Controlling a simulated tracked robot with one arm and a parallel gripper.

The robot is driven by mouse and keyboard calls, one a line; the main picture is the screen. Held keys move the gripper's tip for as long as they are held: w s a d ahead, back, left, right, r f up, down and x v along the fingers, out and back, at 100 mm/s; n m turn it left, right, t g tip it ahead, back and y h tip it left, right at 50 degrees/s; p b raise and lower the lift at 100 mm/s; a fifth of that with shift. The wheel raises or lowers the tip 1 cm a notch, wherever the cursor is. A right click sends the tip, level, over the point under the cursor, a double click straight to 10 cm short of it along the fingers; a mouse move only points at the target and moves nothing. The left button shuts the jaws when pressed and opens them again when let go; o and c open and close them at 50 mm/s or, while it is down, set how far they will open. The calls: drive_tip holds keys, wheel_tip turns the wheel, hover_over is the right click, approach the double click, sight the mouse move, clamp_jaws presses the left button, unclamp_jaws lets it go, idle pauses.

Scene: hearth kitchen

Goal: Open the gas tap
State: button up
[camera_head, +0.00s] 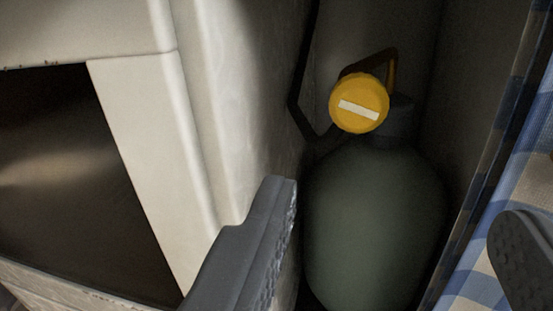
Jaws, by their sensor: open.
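The gas tap is a round yellow knob (345,92) with a pale bar across its face, slightly tilted from level. It sits at the top of a dull green gas bottle (375,225), which stands in a dark narrow recess. My gripper (393,225) is open, with one grey finger at lower left centre and the other at the right edge. The knob shows above and between the fingers, apart from both. Nothing is held. The bottle's base is out of view.
A cream-coloured stove or cabinet front (145,150) with a dark opening (70,180) stands close on the left. A blue and white checked cloth (500,190) hangs on the right. A dark hose (300,85) runs down to the bottle top.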

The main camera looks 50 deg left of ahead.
sight(359, 111)
drive_tip(key=b+x, duration=0.1)
drive_tip(key=x, duration=0.3)
drive_tip(key=b+x, duration=0.1)
drive_tip(key=x, duration=0.4)
drive_tip(key=b+x, duration=0.1)
drive_tip(key=x, duration=0.3)
drive_tip(key=shift+w+a+f, duration=0.1)
drive_tip(key=shift+a+f, duration=0.15)
drive_tip(key=shift+a, duration=0.35)
drive_tip(key=c, duration=1)
